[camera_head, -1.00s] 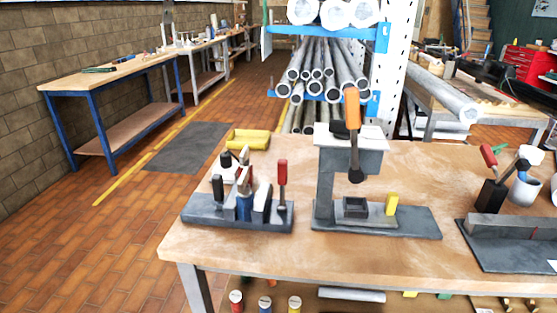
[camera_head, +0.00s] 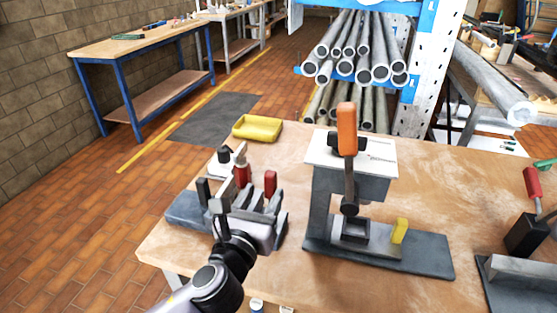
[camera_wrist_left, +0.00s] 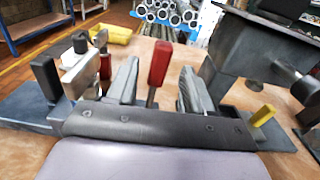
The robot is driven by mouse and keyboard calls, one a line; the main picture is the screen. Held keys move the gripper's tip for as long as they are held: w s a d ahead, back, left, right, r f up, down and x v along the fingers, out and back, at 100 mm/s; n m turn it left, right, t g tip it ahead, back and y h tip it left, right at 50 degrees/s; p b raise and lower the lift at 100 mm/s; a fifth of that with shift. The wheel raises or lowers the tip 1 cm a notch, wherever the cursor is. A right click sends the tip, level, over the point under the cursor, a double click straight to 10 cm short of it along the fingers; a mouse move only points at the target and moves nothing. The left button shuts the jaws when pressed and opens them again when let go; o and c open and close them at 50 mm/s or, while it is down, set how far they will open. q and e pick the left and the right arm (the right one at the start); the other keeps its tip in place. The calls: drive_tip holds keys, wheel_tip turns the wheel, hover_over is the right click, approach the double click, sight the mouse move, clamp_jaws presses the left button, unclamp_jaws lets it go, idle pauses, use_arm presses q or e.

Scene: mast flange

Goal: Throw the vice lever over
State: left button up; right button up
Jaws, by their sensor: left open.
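The vice (camera_head: 183,207) is a dark grey base with upright blocks on the bench's left side. Its red-handled lever (camera_head: 270,183) stands upright at its right end. In the left wrist view the red lever (camera_wrist_left: 159,62) shows between my two fingers, with gaps on both sides. My left gripper (camera_head: 259,203) is open, low over the vice on its near side, and hides much of it. A red cylindrical piece (camera_head: 242,172) stands in the vice; it also shows in the left wrist view (camera_wrist_left: 105,66). My right gripper is not in view.
A press (camera_head: 345,185) with an orange handle and a yellow block (camera_head: 399,230) stands just right of the vice. Another red-handled fixture (camera_head: 525,232) is at the far right. A yellow tray (camera_head: 258,129) lies behind the vice. Bare wooden bench (camera_head: 435,190) shows right of the press.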

sight(269, 183)
use_arm(q)
drive_tip(key=shift+w+d+r+m, duration=0.15)
drive_tip(key=shift+w+r+m, duration=0.15)
drive_tip(key=shift+w, duration=0.2)
drive_tip(key=shift+x, duration=3.1)
clamp_jaws()
